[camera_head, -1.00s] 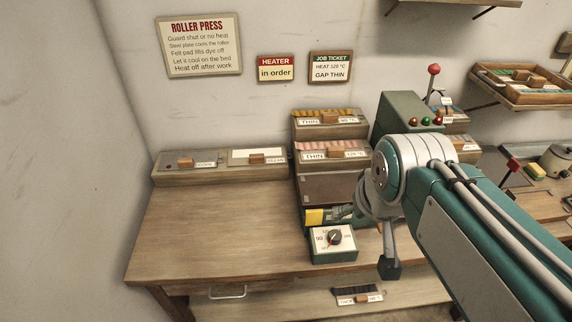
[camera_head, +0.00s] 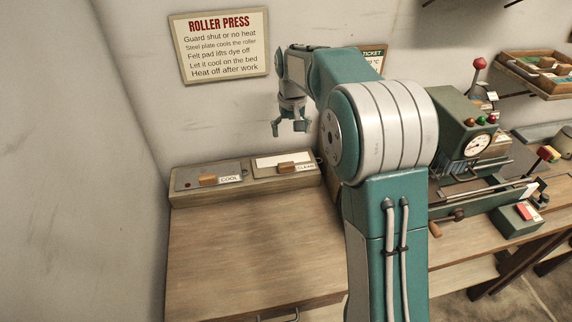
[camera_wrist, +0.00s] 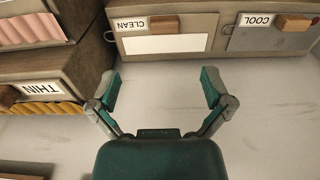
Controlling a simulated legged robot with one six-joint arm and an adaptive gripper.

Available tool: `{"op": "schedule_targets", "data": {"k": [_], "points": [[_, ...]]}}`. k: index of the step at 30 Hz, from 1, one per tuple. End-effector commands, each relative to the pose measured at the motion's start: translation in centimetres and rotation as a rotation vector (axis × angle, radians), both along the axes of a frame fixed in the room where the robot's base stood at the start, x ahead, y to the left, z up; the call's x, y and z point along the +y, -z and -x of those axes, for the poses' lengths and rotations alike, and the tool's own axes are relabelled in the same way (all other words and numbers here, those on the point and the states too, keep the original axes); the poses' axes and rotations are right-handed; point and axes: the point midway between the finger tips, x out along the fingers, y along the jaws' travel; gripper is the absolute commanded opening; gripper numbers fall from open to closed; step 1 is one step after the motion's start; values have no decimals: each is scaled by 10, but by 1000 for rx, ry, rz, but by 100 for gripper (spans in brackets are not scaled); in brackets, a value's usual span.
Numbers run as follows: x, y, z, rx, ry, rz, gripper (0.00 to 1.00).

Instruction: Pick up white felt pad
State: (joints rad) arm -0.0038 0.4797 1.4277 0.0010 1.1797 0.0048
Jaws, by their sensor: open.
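The white felt pad (camera_head: 283,160) lies flat on the block labelled CLEAN (camera_head: 308,182), at the back of the wooden table against the wall. It has a small wooden knob at its front edge. The wrist view shows the white pad (camera_wrist: 165,44) near the top, with the knob (camera_wrist: 164,24) beyond it and the CLEAN label beside the knob. My gripper (camera_head: 291,131) hangs above the pad, fingers pointing down, apart from it. In the wrist view my gripper (camera_wrist: 160,76) is open with nothing between its fingers.
A grey plate (camera_head: 205,174) with a wooden knob sits on the COOL block just left of the pad. THIN boxes (camera_wrist: 40,75) stand close on the other side. The green roller press (camera_head: 465,125) is at the right. The table's left part (camera_head: 245,245) is clear.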

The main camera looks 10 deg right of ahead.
Motion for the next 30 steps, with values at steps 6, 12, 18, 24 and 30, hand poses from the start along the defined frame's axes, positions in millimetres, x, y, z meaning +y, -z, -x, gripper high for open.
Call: {"op": "schedule_targets", "data": {"k": [6, 12, 18, 24, 30], "points": [[4, 37, -28, 48, -2, 2, 100], [3, 57, -31, 57, -2, 1, 100], [2, 89, -31, 56, -1, 0, 100], [3, 105, -30, 57, -2, 1, 100], [3, 136, -28, 57, -1, 1, 100]]}}
